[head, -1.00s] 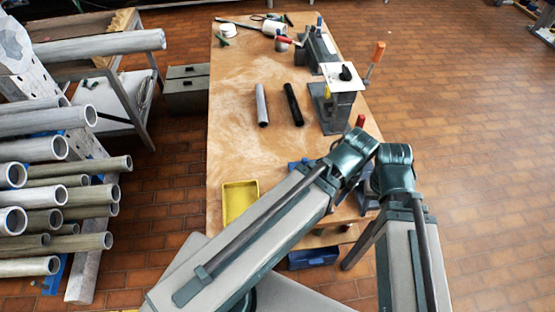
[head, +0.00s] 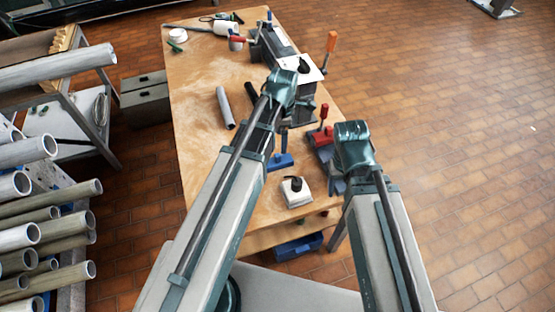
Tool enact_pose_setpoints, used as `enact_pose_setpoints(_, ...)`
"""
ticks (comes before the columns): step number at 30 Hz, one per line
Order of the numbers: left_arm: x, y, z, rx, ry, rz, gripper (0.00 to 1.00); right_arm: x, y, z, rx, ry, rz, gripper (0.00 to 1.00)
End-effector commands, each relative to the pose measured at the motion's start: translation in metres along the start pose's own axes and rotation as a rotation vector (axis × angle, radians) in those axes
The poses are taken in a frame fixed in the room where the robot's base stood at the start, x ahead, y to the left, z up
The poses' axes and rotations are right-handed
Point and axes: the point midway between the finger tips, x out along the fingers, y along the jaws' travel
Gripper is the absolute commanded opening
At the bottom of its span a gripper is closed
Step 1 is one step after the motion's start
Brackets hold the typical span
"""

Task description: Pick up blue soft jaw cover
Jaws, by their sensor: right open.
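A blue piece (head: 281,161) lies on the wooden table (head: 205,165), just right of my left forearm; it looks like the soft jaw cover, but it is small and I cannot be sure. My left wrist (head: 283,86) is above the table beside the grey flange stand, and its fingers are hidden. My right gripper (head: 337,184) is open at the table's right edge, partly hidden by my own wrist. It is right of the blue piece and apart from it. Its fingertips are hard to make out.
A red vise-like tool (head: 322,140) stands near the right edge. A white block with a black top (head: 296,192) is at the front. A grey tube (head: 225,108) lies mid-table. A blue box (head: 298,247) is below the front. A pipe rack (head: 70,210) stands left.

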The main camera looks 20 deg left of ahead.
Motion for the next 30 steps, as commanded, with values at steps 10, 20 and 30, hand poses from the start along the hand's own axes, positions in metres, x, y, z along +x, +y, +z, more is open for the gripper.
enact_pose_setpoints(10, -0.001, 0.013, -0.005, -0.186, -0.008, 0.0, 0.88, -0.001, 0.0, 0.0, 0.0, 0.0, 0.0, 0.62)
enact_pose_setpoints(20, 0.025, 0.012, -0.005, -0.183, -0.008, 0.0, 0.88, 0.025, -0.002, -0.001, 0.001, 0.0, 0.0, 0.62)
enact_pose_setpoints(30, 0.073, 0.012, -0.005, -0.182, -0.008, 0.0, 0.88, 0.073, -0.007, -0.004, 0.002, 0.0, 0.0, 0.62)
